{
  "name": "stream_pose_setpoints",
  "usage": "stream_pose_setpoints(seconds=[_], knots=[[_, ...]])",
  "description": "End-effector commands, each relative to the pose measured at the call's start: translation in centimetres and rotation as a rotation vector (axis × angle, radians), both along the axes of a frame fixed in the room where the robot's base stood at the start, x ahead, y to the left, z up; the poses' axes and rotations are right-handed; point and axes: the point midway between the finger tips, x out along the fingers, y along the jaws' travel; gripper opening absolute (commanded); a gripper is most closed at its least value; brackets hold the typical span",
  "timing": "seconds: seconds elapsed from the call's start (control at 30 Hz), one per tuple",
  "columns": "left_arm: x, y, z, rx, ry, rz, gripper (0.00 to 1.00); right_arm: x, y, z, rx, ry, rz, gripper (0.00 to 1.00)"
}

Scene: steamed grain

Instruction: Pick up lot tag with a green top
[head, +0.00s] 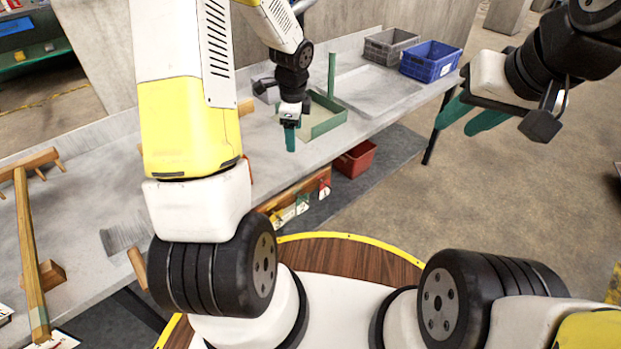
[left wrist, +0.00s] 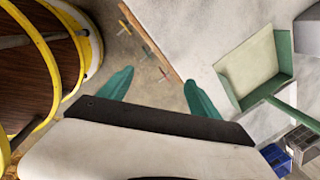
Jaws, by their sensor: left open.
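Several small lot tags hang from a wooden rail (head: 289,196) on the bench's front edge. In the head view one has a red top (head: 324,187); the other tops are too small to tell surely. In the left wrist view the tags show as small coloured crosses, among them a greenish one (left wrist: 147,48) and a red one (left wrist: 163,75). My left gripper (head: 290,140) is above the bench's front edge, near the rail. Its teal fingers are spread and empty in the left wrist view (left wrist: 158,90), apart from the tags. My right gripper (head: 474,116) is raised at the right, its fingers apart and empty.
A green-edged tray (head: 322,125) lies on the bench behind my left gripper. A blue crate (head: 431,61) and a grey crate (head: 390,45) stand at the back. A red bin (head: 355,159) sits under the bench.

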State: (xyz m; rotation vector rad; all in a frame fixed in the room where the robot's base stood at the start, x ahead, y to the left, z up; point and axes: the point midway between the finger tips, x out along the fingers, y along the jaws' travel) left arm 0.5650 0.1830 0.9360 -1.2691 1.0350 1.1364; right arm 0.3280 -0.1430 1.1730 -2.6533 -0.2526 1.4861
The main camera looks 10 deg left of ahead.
Motion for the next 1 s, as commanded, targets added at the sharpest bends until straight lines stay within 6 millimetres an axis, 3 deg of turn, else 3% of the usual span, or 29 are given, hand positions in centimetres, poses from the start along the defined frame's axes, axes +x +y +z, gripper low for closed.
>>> stream_pose_setpoints(seconds=[0.03,0.1,0.2,0.33,0.53,1.0], knots=[[0.6,-0.1,-3.4,0.010,0.040,-0.091,0.73,0.0,0.0,0.0,0.000,0.000,0.000,0.36],[1.2,-0.3,-7.4,0.019,0.076,-0.229,0.73,0.0,0.0,0.0,0.000,0.000,0.000,0.36],[1.5,-0.8,-12.5,0.023,0.120,-0.404,0.73,0.0,0.0,0.0,0.000,0.000,0.000,0.36],[1.3,-1.4,-17.6,0.015,0.154,-0.572,0.73,0.0,0.0,0.0,0.000,0.000,0.000,0.36],[0.9,-1.9,-21.3,0.004,0.175,-0.690,0.73,0.0,0.0,0.0,0.000,0.000,0.000,0.36],[1.0,-1.4,-27.4,0.005,0.177,-0.697,0.73,0.0,0.0,0.0,0.000,0.000,0.000,0.36]])
